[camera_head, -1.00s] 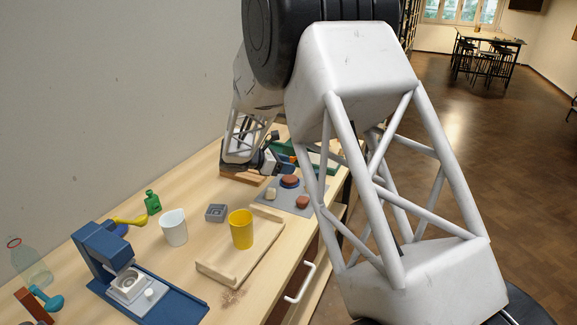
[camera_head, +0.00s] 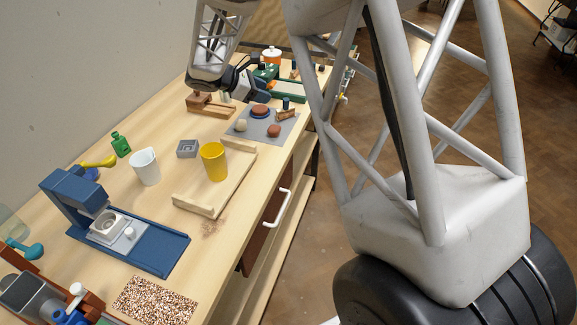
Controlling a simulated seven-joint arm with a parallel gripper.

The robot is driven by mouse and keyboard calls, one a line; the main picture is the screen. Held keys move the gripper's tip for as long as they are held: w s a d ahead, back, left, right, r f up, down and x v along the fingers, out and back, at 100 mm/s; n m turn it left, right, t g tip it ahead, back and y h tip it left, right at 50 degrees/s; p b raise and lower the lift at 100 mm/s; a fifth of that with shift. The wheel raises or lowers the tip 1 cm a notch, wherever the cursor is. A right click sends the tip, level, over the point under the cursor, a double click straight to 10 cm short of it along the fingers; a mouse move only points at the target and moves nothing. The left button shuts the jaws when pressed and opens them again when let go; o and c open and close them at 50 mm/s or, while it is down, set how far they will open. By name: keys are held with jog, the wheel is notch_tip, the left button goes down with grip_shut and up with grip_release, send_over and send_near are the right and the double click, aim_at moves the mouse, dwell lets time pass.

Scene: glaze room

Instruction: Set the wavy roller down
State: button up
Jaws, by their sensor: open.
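My gripper (camera_head: 246,92) is at the far part of the bench, just behind a grey mat (camera_head: 246,133). Its jaws are small and partly hidden by its own body; they look open, with nothing seen between them. A brown, roller-like piece (camera_head: 287,114) lies on the mat's right side, apart from the gripper. It may be the wavy roller, but it is too small to show a wavy surface.
The mat also holds a pale lump (camera_head: 241,125), a reddish lump (camera_head: 274,131) and a reddish disc (camera_head: 260,110). A wooden rack (camera_head: 222,110) stands left of the gripper. A yellow cup (camera_head: 214,161) stands on a wooden tray (camera_head: 190,204) nearer.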

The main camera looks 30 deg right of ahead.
jog(key=s+a+r+m+t+y, duration=0.1)
jog(key=s+m, duration=0.4)
jog(key=s, duration=0.8)
jog(key=s+a+r+m+t+y, duration=0.1)
jog(key=s+a+r+m+y, duration=0.3)
jog(key=s, duration=1)
jog(key=s+a+r+m+t+y, duration=0.1)
jog(key=s+a+m+y, duration=0.4)
jog(key=s, duration=0.8)
jog(key=shift+s+r+m+y, duration=0.25)
jog(key=shift+r+m+y, duration=0.4)
jog(key=shift+r, duration=0.25)
